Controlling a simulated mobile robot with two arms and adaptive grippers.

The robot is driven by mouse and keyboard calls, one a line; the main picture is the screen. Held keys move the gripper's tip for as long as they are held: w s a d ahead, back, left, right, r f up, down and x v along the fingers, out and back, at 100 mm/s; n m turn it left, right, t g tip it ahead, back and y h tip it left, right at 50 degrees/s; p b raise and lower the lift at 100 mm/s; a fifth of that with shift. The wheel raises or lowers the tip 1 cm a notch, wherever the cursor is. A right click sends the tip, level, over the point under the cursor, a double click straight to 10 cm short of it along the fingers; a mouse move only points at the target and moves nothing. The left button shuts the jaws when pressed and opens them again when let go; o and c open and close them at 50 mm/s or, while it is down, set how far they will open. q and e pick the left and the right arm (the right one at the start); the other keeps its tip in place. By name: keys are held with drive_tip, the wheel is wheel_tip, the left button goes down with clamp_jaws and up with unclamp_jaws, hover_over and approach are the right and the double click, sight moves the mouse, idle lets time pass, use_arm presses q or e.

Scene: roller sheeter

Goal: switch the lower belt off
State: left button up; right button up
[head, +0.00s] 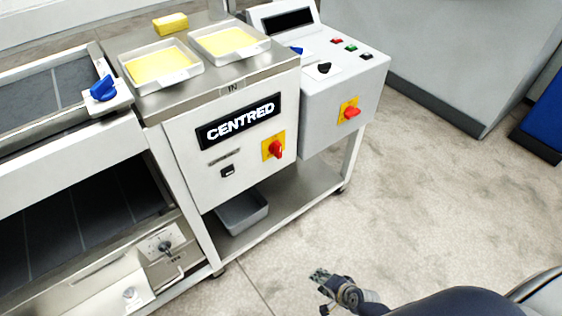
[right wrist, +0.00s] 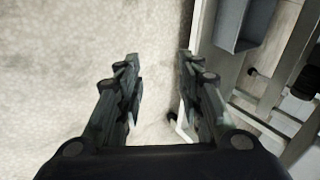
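The lower belt (head: 60,225) is a dark belt at the lower left of the head view, under the upper belt. Below its right end is a pale panel with a small dark rotary knob (head: 165,247) on a marked plate; its markings are too small to read. My right gripper (head: 322,280) is low over the floor at the bottom of the head view, apart from the machine and right of that panel. In the right wrist view its two fingers (right wrist: 160,90) are spread with nothing between them. My left gripper is not in view.
The upper belt has a blue knob (head: 103,88). Red switches on yellow plates sit on the CENTRED cabinet (head: 274,149) and grey control box (head: 349,111). Two trays of yellow stuff (head: 162,66) stand on top. A grey bin (head: 242,212) is below.

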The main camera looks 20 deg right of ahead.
drive_tip(key=w+r+m+t+b, duration=0.2)
drive_tip(key=w+r+m, duration=0.2)
drive_tip(key=w, duration=0.3)
drive_tip(key=m+t+y+b, duration=0.4)
drive_tip(key=m+t+b, duration=0.3)
drive_tip(key=m, duration=0.8)
approach(280, 152)
drive_tip(key=shift+t, duration=0.6)
drive_tip(key=x, duration=0.3)
drive_tip(key=f+x, duration=0.1)
drive_tip(key=x, duration=0.3)
drive_tip(key=shift+f+p, duration=0.2)
drive_tip(key=shift+p, duration=0.1)
drive_tip(key=shift+x, duration=0.8)
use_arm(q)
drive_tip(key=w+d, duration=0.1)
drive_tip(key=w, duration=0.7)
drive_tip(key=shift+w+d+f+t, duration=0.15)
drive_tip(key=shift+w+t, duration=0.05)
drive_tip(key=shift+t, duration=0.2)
use_arm(e)
clamp_jaws()
